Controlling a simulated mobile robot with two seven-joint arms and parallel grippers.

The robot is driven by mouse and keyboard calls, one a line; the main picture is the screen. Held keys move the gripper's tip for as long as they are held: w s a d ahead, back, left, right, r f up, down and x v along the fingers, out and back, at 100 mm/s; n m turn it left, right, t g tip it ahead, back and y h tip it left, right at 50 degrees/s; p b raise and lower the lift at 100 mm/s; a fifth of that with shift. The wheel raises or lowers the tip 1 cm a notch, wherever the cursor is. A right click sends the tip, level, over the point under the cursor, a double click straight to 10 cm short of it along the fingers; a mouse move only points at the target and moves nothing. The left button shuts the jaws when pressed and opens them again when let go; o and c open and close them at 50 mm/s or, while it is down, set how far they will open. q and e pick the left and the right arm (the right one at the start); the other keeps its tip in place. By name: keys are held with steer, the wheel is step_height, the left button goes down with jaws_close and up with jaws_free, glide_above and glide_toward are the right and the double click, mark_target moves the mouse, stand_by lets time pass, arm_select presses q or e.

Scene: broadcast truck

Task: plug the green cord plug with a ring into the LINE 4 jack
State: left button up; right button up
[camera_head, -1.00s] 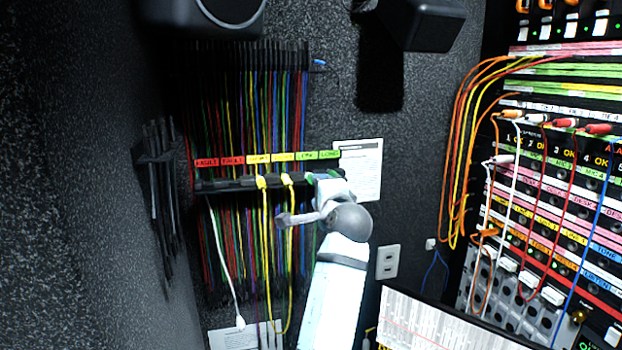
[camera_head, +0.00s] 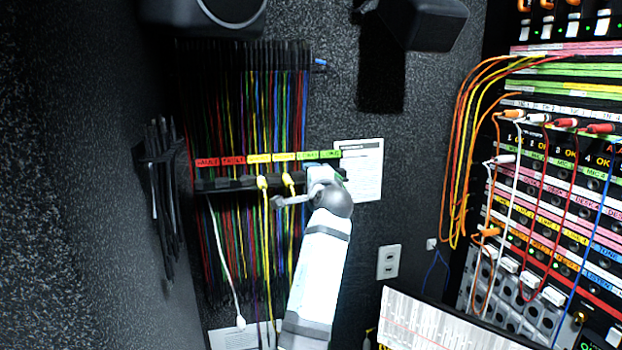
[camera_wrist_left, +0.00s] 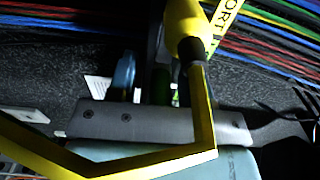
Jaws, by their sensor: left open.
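My left gripper (camera_head: 324,174) is open at the right end of the wall cord rack (camera_head: 232,183), below the green labels (camera_head: 318,155). The gripper and arm hide that end of the rack in the head view. In the left wrist view, a dark green piece (camera_wrist_left: 160,85) shows just beyond the gripper's grey palm edge (camera_wrist_left: 165,123); I cannot tell whether it is a plug or has a ring. A yellow plug and cord (camera_wrist_left: 187,25) hang close in front. The jack panel (camera_head: 560,190) stands at the right; I cannot pick out LINE 4. My right gripper is not in view.
Two yellow plugs (camera_head: 263,183) hang on the rack left of the gripper. A white cord (camera_head: 226,255) hangs farther left. Orange and yellow cords (camera_head: 458,150) loop beside the jack panel. The wall between rack and panel is mostly clear.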

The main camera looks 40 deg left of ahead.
arm_select(q)
steer(key=shift+c, duration=0.3)
stand_by(0.6)
steer(key=shift+r, duration=0.1)
jaws_close()
steer(key=o, duration=0.8)
jaws_free()
steer(key=shift+s+d, duration=0.1)
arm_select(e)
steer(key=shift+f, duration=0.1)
arm_select(q)
steer(key=shift+s+d, duration=0.2)
steer(key=shift+d, duration=0.05)
arm_select(e)
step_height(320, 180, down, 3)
steer(key=b, duration=0.4)
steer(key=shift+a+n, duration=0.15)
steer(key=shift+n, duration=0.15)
arm_select(q)
steer(key=v, duration=1.3)
